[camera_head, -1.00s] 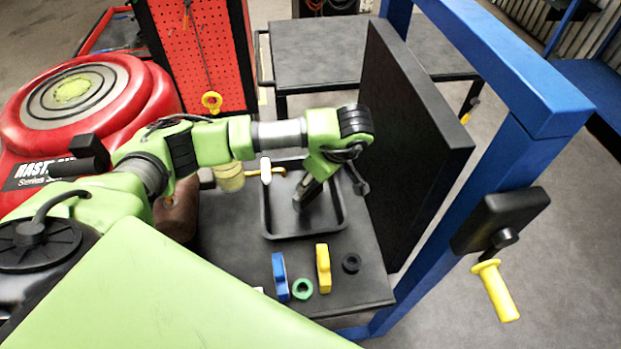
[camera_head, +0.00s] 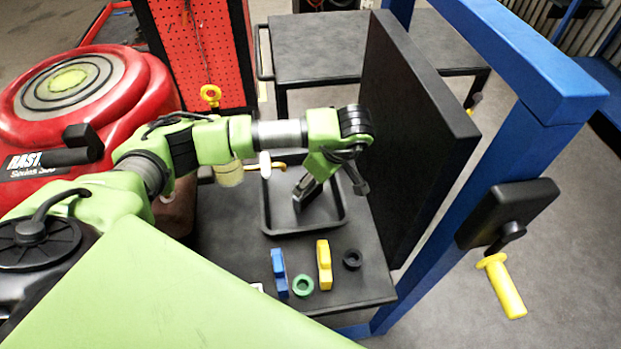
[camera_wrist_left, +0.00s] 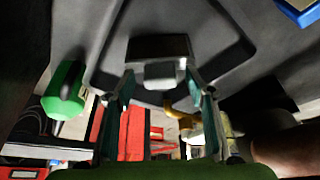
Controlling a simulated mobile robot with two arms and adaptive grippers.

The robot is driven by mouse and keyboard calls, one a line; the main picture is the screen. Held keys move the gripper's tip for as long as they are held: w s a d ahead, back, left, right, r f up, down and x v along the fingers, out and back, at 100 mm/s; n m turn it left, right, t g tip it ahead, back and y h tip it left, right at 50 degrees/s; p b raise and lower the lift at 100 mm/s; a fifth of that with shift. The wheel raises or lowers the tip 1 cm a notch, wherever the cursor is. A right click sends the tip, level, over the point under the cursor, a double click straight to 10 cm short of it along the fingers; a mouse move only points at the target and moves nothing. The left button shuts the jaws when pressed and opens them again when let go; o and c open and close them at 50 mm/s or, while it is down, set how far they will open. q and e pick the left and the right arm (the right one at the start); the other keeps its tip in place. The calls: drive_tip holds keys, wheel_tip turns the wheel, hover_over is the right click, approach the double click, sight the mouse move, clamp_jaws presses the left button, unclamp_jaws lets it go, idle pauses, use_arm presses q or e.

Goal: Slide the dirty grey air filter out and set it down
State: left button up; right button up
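My left gripper (camera_head: 334,172) is over the black tray (camera_head: 342,222) on the dark table, pointing down. A dark grey block, which looks like the air filter (camera_head: 306,194), is tilted at the gripper, with its lower end over or in the tray. In the left wrist view, the filter (camera_wrist_left: 158,48) with its lighter grey near face sits between the two fingertips (camera_wrist_left: 160,76), which appear to press on both its sides. The tray is behind it there. Whether the filter touches the tray floor cannot be told. My right gripper is not in view.
In front of the tray stand a blue piece (camera_head: 279,272), a green ring (camera_head: 302,285), a yellow piece (camera_head: 324,265) and a black ring (camera_head: 352,259). A tall black panel (camera_head: 415,140) and blue frame (camera_head: 440,190) with a yellow-handled crank (camera_head: 502,288) bound the right side.

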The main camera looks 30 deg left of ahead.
use_arm(q)
drive_tip(key=shift+r, duration=0.1)
drive_tip(key=v, duration=0.7)
drive_tip(key=shift+r, duration=0.35)
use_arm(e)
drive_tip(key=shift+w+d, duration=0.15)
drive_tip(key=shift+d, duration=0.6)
use_arm(q)
drive_tip(key=shift+d, duration=0.2)
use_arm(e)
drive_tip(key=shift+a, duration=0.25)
